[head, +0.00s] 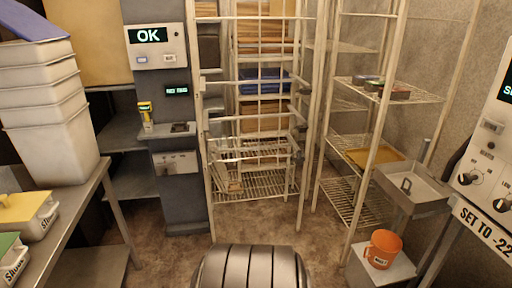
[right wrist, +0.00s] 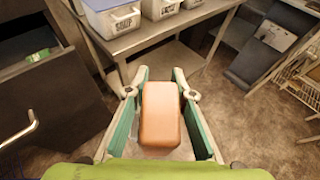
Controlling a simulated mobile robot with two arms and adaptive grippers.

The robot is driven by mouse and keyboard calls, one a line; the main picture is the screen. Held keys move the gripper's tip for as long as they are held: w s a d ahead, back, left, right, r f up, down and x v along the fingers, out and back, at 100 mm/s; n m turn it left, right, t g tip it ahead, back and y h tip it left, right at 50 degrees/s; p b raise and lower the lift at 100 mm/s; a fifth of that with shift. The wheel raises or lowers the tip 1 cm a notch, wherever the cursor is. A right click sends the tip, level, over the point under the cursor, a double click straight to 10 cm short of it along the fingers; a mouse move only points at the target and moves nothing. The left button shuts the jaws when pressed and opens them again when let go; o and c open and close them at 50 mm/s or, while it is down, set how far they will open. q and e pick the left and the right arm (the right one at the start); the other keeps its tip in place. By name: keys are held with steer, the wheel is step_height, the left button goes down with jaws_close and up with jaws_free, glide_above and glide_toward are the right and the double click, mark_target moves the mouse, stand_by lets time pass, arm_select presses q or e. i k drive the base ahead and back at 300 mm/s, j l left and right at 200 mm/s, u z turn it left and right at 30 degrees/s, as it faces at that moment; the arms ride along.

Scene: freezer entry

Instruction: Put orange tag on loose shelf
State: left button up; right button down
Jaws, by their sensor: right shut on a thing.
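In the right wrist view, my right gripper (right wrist: 158,88) is shut on an orange rounded block (right wrist: 160,115), which lies between the two green-lined fingers. I take this block to be the orange tag; no writing shows on it. My left gripper is in neither view. In the head view, a white wire rack (head: 250,185) with a barred front stands in the middle. A second open wire rack (head: 345,205) stands to its right. I cannot tell which shelf is the loose one.
A grey post (head: 178,205) reads "OK" and "NO TAG", with a yellow item (head: 145,112) on it. A bench (head: 75,210) with white bins stands left. An orange mug (head: 383,248) sits on a stand at right, near a dial panel (head: 488,170). Floor before the racks is clear.

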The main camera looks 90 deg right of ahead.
mark_target(250, 146)
steer(key=i+l+z, duration=0.1)
steer(key=l+z, duration=0.15)
steer(key=z, duration=0.2)
steer(key=i+l+z, duration=0.15)
steer(key=z, duration=0.35)
steer(key=i+l+z, duration=0.15)
steer(key=z, duration=0.3)
steer(key=i+l+z, duration=0.2)
steer(key=z, duration=0.3)
steer(key=i+z, duration=0.25)
steer(key=i, duration=0.35)
steer(key=i+z, duration=0.25)
steer(key=i, duration=0.35)
steer(key=i+j+z, duration=0.25)
steer(key=i, duration=0.3)
steer(key=i+j, duration=0.2)
steer(key=i, duration=0.3)
steer(key=i+j, duration=0.2)
steer(key=i, duration=0.3)
